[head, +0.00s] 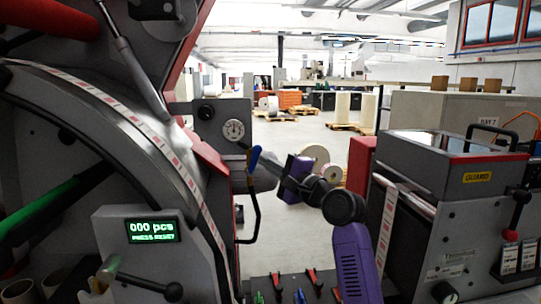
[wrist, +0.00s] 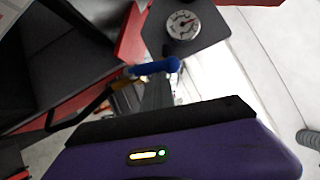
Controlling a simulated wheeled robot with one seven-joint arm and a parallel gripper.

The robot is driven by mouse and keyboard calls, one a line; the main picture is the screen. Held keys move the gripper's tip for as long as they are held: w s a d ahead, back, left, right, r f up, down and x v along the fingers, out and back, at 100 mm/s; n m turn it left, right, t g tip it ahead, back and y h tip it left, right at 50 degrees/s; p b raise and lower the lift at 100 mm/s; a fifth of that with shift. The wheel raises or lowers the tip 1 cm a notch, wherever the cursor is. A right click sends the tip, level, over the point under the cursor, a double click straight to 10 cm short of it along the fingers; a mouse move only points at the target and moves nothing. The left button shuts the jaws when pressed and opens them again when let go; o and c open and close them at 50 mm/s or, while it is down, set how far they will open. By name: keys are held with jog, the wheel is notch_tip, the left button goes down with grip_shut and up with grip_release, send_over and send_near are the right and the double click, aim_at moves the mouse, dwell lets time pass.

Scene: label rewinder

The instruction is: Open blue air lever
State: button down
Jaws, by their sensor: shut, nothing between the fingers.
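The blue air lever (head: 254,158) sits beside the round pressure gauge (head: 234,129) on the rewinder's grey side panel. In the head view it stands steeply tilted. In the wrist view the lever (wrist: 160,68) lies just beyond my fingers, below the gauge (wrist: 183,25). My gripper (head: 260,174) is just right of and slightly below the lever in the head view. In the wrist view my gripper (wrist: 157,88) shows as narrow grey fingers, shut and empty. They are very close to the lever; I cannot tell whether they touch it.
A black bent bar (head: 254,215) hangs below the lever. A red guard edge (head: 208,152) is left of it. A counter display (head: 152,230) is at the lower left. A grey machine with a red-edged top (head: 450,145) stands right.

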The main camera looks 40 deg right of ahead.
jog(key=n+g+p, duration=0.1)
jog(key=p, duration=0.1)
jog(key=a+r+n+p, duration=0.1)
jog(key=p, duration=0.1)
jog(key=shift+w+r+n+g, duration=0.15)
jog(key=shift+w+n+g, duration=0.2)
jog(key=shift+n+g, duration=0.05)
dwell(0.4)
